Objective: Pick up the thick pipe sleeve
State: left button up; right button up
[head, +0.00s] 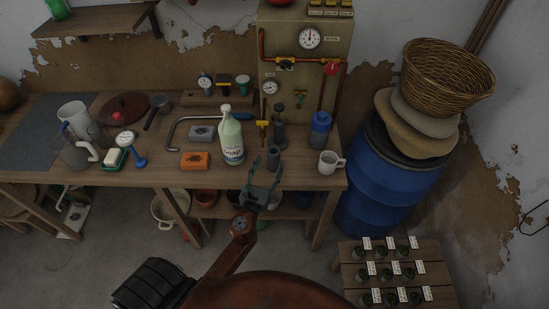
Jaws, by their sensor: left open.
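A short dark grey cylinder (273,155), which looks like the thick pipe sleeve, stands upright near the front edge of the wooden workbench (305,181). My left gripper (268,170) is open and empty at the bench's front edge, just in front of the cylinder. Its fingers point toward the bench, and one overlaps the cylinder's lower part in this view. I cannot tell whether they touch. My right gripper is not in view.
A soap bottle (231,140) stands left of the cylinder, and a taller dark fitting (279,127) stands behind it. An orange block (195,160) lies farther left. A white mug (330,162) and a blue container (320,128) stand to the right.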

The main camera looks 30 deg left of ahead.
aim_at(272, 160)
pick_arm(q)
jog(key=shift+x, duration=2.4)
jog(key=shift+w+d+f, duration=0.1)
jog(key=shift+w, duration=0.2)
jog(key=c, duration=1)
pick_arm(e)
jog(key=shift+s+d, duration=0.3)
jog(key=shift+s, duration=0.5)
